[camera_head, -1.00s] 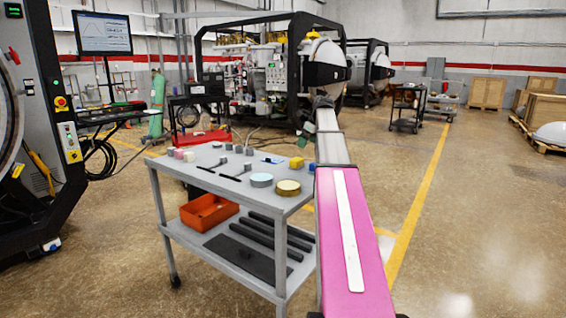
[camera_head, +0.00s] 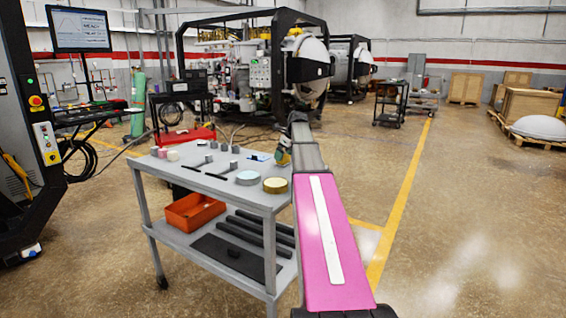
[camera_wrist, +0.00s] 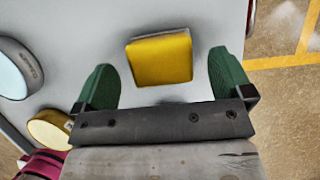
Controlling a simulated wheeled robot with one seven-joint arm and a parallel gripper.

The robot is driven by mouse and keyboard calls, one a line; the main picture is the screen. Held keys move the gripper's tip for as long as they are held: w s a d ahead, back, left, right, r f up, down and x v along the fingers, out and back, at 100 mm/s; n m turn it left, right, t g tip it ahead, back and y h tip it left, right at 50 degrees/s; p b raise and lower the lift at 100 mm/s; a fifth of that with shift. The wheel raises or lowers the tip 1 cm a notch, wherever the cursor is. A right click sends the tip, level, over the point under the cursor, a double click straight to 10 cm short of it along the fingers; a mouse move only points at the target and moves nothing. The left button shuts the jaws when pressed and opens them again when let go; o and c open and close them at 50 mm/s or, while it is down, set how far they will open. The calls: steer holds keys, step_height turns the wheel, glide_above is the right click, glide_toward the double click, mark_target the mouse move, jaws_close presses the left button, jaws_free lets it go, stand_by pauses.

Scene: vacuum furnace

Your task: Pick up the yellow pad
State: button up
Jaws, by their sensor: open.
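The yellow pad (camera_wrist: 161,60) is a block with rounded edges on the grey cart top. In the wrist view it lies between and slightly beyond the two green fingers of my gripper (camera_wrist: 161,82). The fingers are spread wide, with a gap on each side of the pad, and hold nothing. In the head view my gripper (camera_head: 283,152) is low over the right rear of the cart and hides the pad.
The grey cart (camera_head: 215,183) also carries a pale blue disc (camera_head: 249,177), a gold disc (camera_head: 275,185) and several small grey pieces. An orange bin (camera_head: 194,211) and dark bars are on its lower shelf. Open floor lies to the right.

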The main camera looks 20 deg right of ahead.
steer(key=shift+x, duration=1.05)
steer(key=c, duration=1)
steer(key=shift+r, duration=0.1)
steer(key=shift+r, duration=0.6)
step_height(320, 180, up, 3)
steer(key=shift+f, duration=0.2)
steer(key=a+r, duration=0.2)
steer(key=a, duration=0.1)
steer(key=s+a+r, duration=0.1)
steer(key=a+r, duration=0.1)
steer(key=a, duration=0.2)
steer(key=a+r, duration=0.3)
steer(key=a, duration=0.1)
steer(key=shift+s+a, duration=0.25)
steer(key=shift+s, duration=0.15)
